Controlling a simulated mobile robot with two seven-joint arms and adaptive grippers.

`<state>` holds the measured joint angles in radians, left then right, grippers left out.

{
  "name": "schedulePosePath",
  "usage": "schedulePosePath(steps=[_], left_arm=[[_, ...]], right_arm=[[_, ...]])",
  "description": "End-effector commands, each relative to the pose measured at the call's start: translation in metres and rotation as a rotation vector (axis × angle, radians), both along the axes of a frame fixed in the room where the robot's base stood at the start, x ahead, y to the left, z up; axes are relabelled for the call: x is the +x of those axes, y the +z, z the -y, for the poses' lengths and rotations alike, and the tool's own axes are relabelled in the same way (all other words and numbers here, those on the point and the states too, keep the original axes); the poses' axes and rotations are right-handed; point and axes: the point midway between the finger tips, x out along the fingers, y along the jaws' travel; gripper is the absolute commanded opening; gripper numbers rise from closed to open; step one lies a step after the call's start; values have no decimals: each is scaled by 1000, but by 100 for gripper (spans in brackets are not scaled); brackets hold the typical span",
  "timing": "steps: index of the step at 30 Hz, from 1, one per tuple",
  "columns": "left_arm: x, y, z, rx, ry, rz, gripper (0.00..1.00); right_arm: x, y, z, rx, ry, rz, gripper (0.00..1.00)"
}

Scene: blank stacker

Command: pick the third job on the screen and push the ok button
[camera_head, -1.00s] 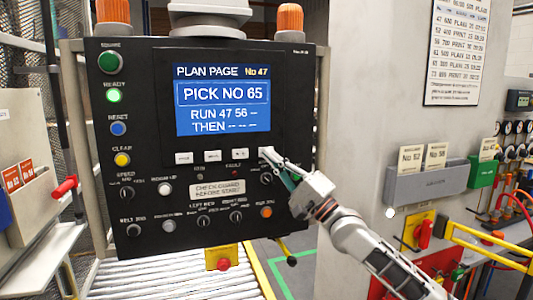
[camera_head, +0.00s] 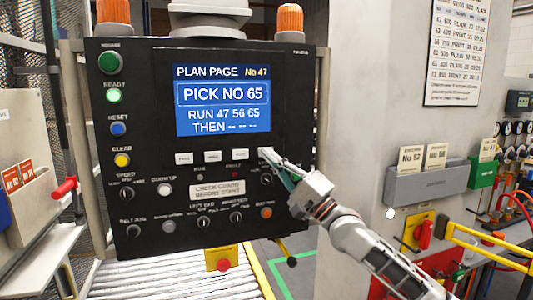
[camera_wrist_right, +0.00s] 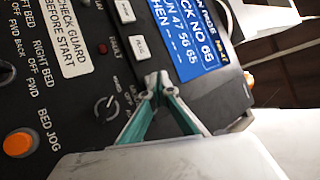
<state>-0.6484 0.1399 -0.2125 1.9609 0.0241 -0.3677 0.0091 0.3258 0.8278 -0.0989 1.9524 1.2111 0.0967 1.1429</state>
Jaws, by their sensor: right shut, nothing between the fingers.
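The screen (camera_head: 222,99) on the black panel reads PLAN PAGE No 47, PICK NO 65, RUN 47 56 65, THEN and dashes. It shows partly in the wrist view (camera_wrist_right: 187,32). Below it is a row of white keys (camera_head: 212,156), their labels too small to read surely; two keys also show in the wrist view (camera_wrist_right: 139,46). My right gripper (camera_head: 267,153) is shut and empty, its tips at the right end of this row. In the wrist view its tips (camera_wrist_right: 158,80) hide whatever is behind them; I cannot tell whether they touch. My left gripper is out of view.
A CHECK GUARD BEFORE START label (camera_head: 217,189), knobs and an orange button (camera_head: 266,213) lie below the keys. Round buttons, including the lit green READY lamp (camera_head: 113,96), run down the left. A grey holder (camera_head: 428,184) with number cards hangs on the right.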

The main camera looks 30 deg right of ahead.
Motion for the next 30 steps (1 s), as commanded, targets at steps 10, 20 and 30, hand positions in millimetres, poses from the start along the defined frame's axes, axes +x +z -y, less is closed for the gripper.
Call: schedulePosePath(steps=[10, 20, 30], left_arm=[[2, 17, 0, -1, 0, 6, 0], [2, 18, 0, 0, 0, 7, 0], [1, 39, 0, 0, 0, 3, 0]], right_arm=[[-14, 1, -3, -1, -1, -1, 0], [-15, 0, -4, 0, 0, -1, 0], [-43, 1, -11, 0, 2, -3, 0]])
